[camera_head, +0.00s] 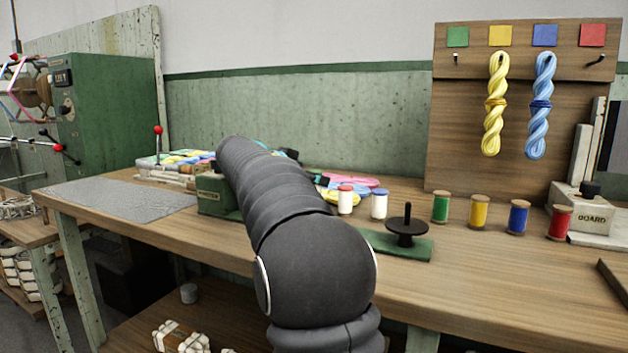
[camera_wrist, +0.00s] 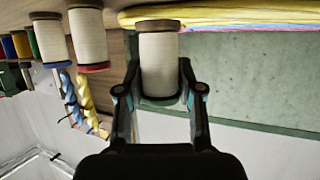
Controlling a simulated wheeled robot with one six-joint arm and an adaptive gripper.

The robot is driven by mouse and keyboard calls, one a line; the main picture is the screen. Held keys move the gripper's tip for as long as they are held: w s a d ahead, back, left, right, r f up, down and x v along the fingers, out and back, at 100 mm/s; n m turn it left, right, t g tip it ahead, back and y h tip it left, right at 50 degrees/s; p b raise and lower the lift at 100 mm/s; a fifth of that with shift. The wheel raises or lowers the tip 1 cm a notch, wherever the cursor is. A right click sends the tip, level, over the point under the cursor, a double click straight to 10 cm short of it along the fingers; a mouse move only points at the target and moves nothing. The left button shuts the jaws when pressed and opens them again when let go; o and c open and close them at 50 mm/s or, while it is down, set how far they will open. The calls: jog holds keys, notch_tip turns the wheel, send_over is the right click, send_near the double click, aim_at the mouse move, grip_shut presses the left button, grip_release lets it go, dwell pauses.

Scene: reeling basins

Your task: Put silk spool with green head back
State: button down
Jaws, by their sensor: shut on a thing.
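In the wrist view, which is upside down, my gripper (camera_wrist: 160,88) is shut on a white silk spool with a green head (camera_wrist: 159,60). The fingers lie on either side of it, near the green head, and its wooden base points to the picture's top. The spool looks upright; I cannot tell whether its base touches the table.
A black spindle on a green base (camera_head: 405,240) stands near the table's front. Green, yellow, blue and red thread spools (camera_head: 440,208) stand in a row to its right. Colourful skeins (camera_head: 350,182) lie behind. A peg board (camera_head: 470,175) holds yellow and blue skeins.

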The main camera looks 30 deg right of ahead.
jog(key=shift+f+b, duration=0.6)
jog(key=c, duration=0.7)
grip_release()
jog(key=shift+r, duration=0.1)
jog(key=shift+r+p, duration=0.4)
jog(key=shift+p, duration=0.2)
jog(key=v, duration=1.2)
jog(key=shift+r, duration=0.15)
